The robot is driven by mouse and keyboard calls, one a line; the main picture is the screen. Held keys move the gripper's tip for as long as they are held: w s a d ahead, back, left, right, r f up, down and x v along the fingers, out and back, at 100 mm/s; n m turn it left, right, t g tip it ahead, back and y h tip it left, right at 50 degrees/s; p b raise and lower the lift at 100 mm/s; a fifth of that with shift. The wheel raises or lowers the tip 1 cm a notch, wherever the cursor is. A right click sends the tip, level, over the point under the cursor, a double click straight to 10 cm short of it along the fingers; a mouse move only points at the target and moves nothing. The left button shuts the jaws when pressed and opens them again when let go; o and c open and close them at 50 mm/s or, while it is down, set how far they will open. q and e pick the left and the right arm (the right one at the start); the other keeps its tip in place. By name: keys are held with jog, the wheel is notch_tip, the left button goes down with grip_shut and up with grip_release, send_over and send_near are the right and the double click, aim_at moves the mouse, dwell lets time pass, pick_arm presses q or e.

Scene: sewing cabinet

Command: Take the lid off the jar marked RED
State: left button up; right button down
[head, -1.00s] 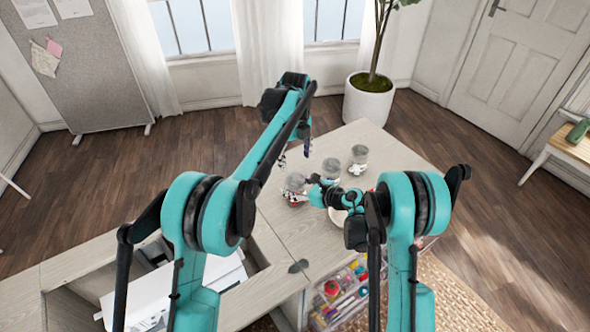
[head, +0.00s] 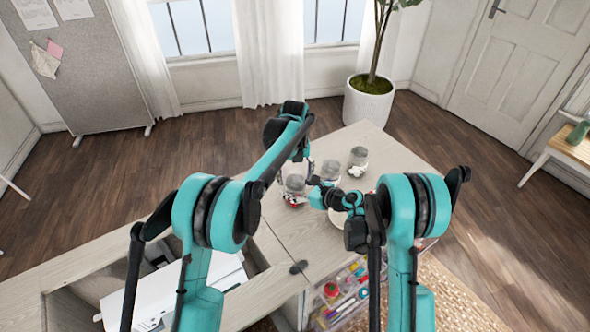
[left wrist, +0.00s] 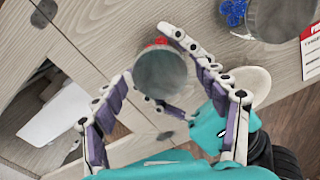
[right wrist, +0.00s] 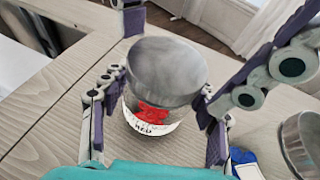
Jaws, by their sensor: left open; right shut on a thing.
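The jar marked RED (right wrist: 152,112) stands upright on the cabinet top, with a grey lid (right wrist: 166,70) on it, a red patch and a RED label on its side. It also shows in the head view (head: 294,186); from above, the left wrist view shows mostly its lid (left wrist: 162,72). My right gripper (right wrist: 163,92) is shut on this jar's body, below the lid. My left gripper (left wrist: 152,56) is open above the jar, its fingers on opposite sides of the lid. Whether they touch it I cannot tell.
Two more lidded jars, a middle one (head: 331,171) and a far one (head: 358,159), stand to the right. A pale round dish (left wrist: 252,82) is near my right gripper. A white machine (head: 185,293) sits in the cabinet's recess at left. The wooden top (head: 385,150) has free room behind.

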pick_arm(q)
jog(key=shift+f, duration=0.2)
jog(key=c, duration=1.2)
